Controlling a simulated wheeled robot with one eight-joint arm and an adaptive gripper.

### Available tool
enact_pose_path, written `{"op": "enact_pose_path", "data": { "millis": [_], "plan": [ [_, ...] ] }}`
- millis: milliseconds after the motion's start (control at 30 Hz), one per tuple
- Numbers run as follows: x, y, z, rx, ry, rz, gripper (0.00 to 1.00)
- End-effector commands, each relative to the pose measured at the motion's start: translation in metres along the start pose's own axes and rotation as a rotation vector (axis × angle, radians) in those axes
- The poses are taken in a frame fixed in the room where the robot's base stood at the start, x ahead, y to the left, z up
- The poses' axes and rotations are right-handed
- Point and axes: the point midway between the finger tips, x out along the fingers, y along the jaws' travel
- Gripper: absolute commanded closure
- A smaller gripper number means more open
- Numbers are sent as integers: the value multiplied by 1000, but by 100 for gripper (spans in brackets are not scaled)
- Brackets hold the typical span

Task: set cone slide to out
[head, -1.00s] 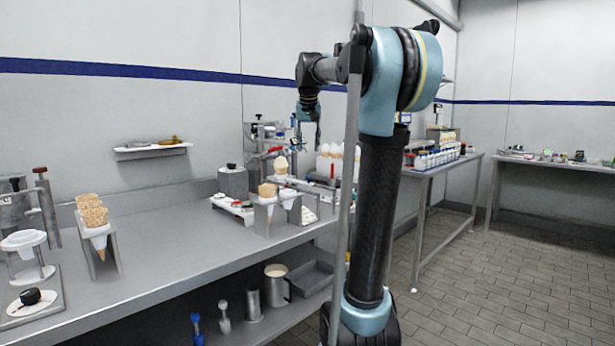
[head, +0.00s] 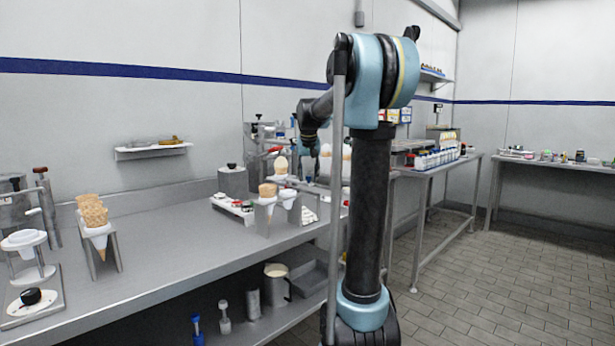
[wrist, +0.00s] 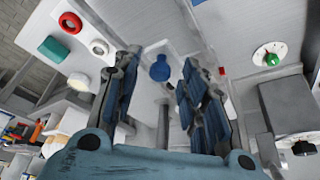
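My gripper (wrist: 160,95) is open, with a clear gap between its dark padded fingers. In the wrist view a blue round-headed piece (wrist: 160,68) on a pale panel shows beyond the gap, apart from the fingers; I cannot tell whether it belongs to the cone slide. In the head view my gripper (head: 314,168) hangs over the back of the bench, by the equipment behind the cone holder. It is small and partly hidden there. A metal cone holder (head: 262,218) with wafer cones (head: 268,191) stands just left of it. No cone slide can be made out with certainty.
A second cone stand (head: 112,252) is at the left of the steel bench (head: 180,255). In the wrist view a dial with a green knob (wrist: 271,58), a green block (wrist: 53,49) and a red ring (wrist: 99,48) lie around the gripper. The bench's middle is clear.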

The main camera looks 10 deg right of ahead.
Motion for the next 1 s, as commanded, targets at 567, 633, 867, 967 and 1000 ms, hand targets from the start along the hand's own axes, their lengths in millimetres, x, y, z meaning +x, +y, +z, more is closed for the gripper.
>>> {"op": "enact_pose_path", "data": {
  "millis": [567, 633, 867, 967, 1000],
  "plan": [
    [0, 0, 0, 0, 0, 0, 100],
    [0, 1, 1, 0, 0, 0, 100],
    [-6, 16, 15, 3, 0, 1, 100],
    [-11, 29, 28, 2, 0, 2, 100],
    [-13, 34, 33, 1, 0, 1, 100]
  ]
}}
